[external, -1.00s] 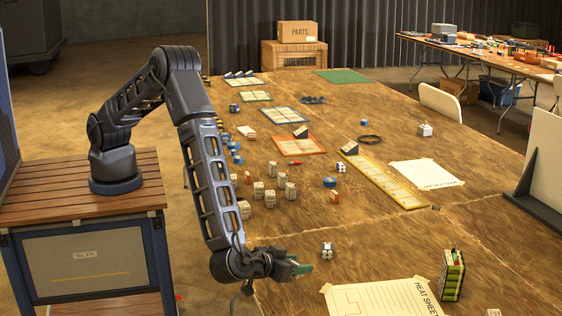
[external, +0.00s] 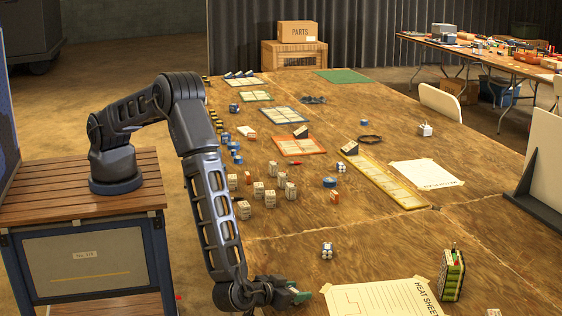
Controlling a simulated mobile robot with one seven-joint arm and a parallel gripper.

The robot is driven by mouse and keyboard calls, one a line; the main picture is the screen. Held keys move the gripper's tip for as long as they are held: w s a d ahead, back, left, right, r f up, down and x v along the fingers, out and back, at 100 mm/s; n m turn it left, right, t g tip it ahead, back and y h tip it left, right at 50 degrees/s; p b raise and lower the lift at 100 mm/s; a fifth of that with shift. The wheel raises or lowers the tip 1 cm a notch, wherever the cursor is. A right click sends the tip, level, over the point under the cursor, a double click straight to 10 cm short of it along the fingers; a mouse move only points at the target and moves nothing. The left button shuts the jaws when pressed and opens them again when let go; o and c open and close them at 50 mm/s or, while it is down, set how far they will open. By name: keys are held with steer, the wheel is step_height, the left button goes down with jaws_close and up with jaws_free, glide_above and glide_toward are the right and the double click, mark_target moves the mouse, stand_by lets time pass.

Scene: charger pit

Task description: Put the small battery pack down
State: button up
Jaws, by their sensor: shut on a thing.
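My gripper (external: 296,294) is low over the near left part of the wooden table, just left of the heat sheet. It is shut on the small battery pack, which is mostly hidden by the green-tipped fingers. I cannot tell whether the pack touches the table.
The heat sheet (external: 385,299) lies right of my gripper, with a tall green battery pack (external: 453,275) upright at its right edge. Several pale packs (external: 258,190) and a yellow grid tray (external: 385,182) are farther back.

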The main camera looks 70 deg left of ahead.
steer(key=shift+f, duration=0.2)
steer(key=o, duration=1)
steer(key=shift+o, duration=0.2)
steer(key=shift+r, duration=0.1)
steer(key=shift+r, duration=0.15)
steer(key=v, duration=1.2)
